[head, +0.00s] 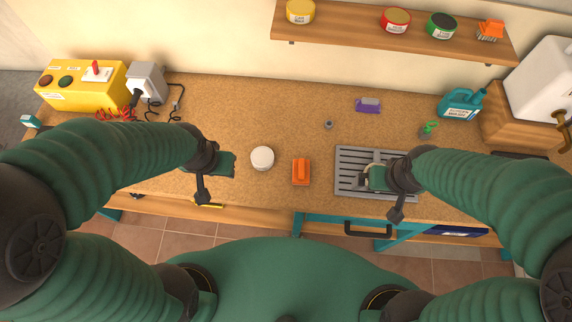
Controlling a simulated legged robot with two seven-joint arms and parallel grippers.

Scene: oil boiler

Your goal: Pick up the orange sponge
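The orange sponge (301,171) lies on the tan worktop near its front edge, in the middle of the head view. It is a small block with a raised strip along its top. My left gripper (216,180) is to the left of the sponge, apart from it, with a white round object between them. Its fingers look spread and empty. My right gripper (385,196) is to the right of the sponge, over the grey grate. Its fingers also look spread. Nothing touches the sponge.
A white round container (262,158) stands just left of the sponge. A grey grate (350,160) is to its right. A purple block (368,105), a teal jug (461,104) and a yellow control box (82,87) stand farther back. An orange brush (490,30) is on the shelf (350,36).

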